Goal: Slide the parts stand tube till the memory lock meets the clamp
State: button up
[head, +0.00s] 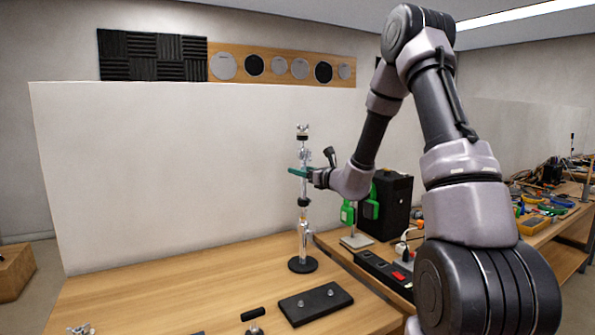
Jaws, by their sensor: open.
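The parts stand (303,245) is a chrome tube standing upright on a round black base (303,265) on the wooden table. A dark collar (304,202) sits partway up the tube, with chrome fittings below it. Which of these is the memory lock and which the clamp is too small to tell. My gripper (298,172) has green fingers and reaches in from the right at the upper part of the tube. It is open, with its fingers level beside or around the tube; contact cannot be told. A chrome and black top fitting (302,132) shows above the gripper.
A black plate with two knobs (316,303) and a black-handled part (253,318) lie in front of the stand. A black box (390,205), green clamps (348,213) and a power strip (385,274) stand right. A white panel (170,180) rises behind.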

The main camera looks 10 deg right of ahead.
jog(key=shift+x, duration=0.85)
grip_shut()
dwell(0.8)
